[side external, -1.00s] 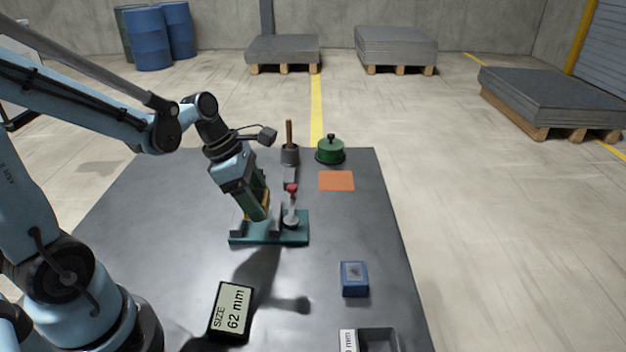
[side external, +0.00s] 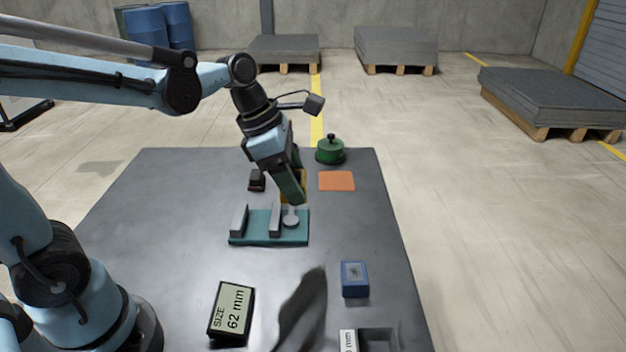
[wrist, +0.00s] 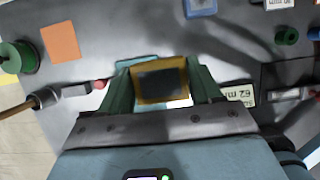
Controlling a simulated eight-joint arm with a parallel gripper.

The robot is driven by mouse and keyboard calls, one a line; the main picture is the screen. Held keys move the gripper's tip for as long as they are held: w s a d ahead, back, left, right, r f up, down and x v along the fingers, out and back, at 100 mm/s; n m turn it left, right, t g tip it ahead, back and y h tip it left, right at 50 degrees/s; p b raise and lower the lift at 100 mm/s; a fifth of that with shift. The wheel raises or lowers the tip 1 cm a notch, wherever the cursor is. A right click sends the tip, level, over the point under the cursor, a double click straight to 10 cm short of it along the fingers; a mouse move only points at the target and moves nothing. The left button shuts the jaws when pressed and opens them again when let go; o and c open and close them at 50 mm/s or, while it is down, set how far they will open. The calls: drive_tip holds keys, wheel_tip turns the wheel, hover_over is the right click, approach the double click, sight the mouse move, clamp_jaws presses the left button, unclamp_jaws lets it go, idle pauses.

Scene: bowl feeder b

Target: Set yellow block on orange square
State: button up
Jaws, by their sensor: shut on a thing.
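My gripper (side external: 290,194) is shut on the yellow block (side external: 303,183) and holds it above the teal fixture, toward its right end. In the side view green fingers hide most of the block. In the wrist view the block (wrist: 137,86) sits between both fingers and shows a yellow rim around a dark face. The flat orange square (side external: 337,181) lies bare on the table, to the right of my gripper. It also shows at the upper left of the wrist view (wrist: 60,41).
The teal fixture (side external: 255,238) with grey upright jaws stands below my gripper. A green knobbed pot (side external: 330,152) stands behind the orange square. A blue block (side external: 355,279), a size display (side external: 232,311) reading 62 mm and a grey tray (side external: 380,341) are nearer the front.

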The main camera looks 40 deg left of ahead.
drive_tip(key=w, duration=1.1)
hover_over(341, 181)
drive_tip(key=f, duration=0.6)
drive_tip(key=s+a+f, duration=0.1)
drive_tip(key=f, duration=0.3)
drive_tip(key=shift+f, duration=2)
drive_tip(key=shift+f, duration=0.1)
drive_tip(key=o, duration=1.2)
